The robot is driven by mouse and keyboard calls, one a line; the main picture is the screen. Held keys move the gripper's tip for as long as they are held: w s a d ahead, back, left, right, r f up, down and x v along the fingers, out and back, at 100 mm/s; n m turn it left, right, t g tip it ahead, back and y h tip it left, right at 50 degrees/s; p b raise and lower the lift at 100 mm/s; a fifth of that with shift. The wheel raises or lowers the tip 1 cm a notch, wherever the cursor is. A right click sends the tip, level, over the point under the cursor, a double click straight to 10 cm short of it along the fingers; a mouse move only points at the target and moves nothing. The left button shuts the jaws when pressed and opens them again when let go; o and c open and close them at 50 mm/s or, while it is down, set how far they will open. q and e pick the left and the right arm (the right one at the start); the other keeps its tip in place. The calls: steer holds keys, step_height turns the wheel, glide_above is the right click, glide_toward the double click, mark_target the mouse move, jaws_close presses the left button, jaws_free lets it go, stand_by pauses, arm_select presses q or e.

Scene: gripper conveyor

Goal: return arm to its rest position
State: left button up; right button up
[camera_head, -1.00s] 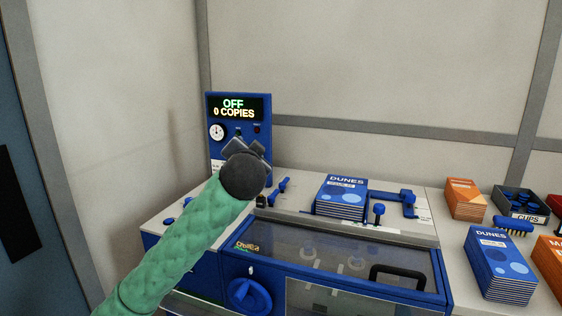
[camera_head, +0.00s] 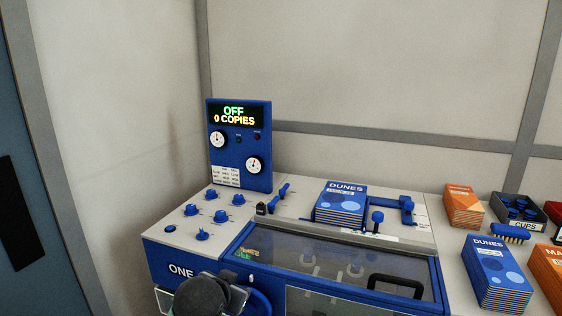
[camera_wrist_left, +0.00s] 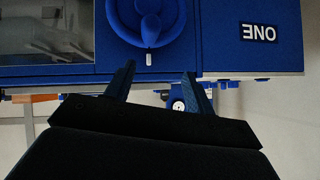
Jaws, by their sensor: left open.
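My left gripper (camera_head: 202,293) is low at the bottom edge of the head view, in front of the blue machine's front panel (camera_head: 160,258) near the label "ONE". In the left wrist view the gripper (camera_wrist_left: 157,78) shows its two fingers apart with nothing between them. The blue round knob (camera_wrist_left: 146,20) on the machine front lies beyond the fingertips there, and the gripper partly hides that knob (camera_head: 260,302) in the head view. The rest of the left arm is out of the head view. My right gripper is not seen.
The upright panel (camera_head: 240,148) reads "OFF 0 COPIES". Several small blue knobs (camera_head: 192,209) stand on the machine top. A stack of DUNES booklets (camera_head: 341,204) sits on the machine, another (camera_head: 497,275) on the right-hand surface with an orange stack (camera_head: 463,206) and a CUPS bin (camera_head: 522,224).

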arm_select(q)
steer(key=s+a+f+n+g+p, duration=0.1)
steer(key=s+f+g, duration=0.3)
steer(key=s+f, duration=0.9)
steer(key=s+a+f+n+g+p, duration=0.1)
steer(key=s+f+g, duration=0.3)
steer(key=s+f, duration=0.9)
steer(key=s+p, duration=0.1)
steer(key=s, duration=0.5)
steer(key=shift+s+a+f+n, duration=0.2)
steer(key=shift+s+f+n, duration=0.2)
steer(key=shift+c, duration=0.4)
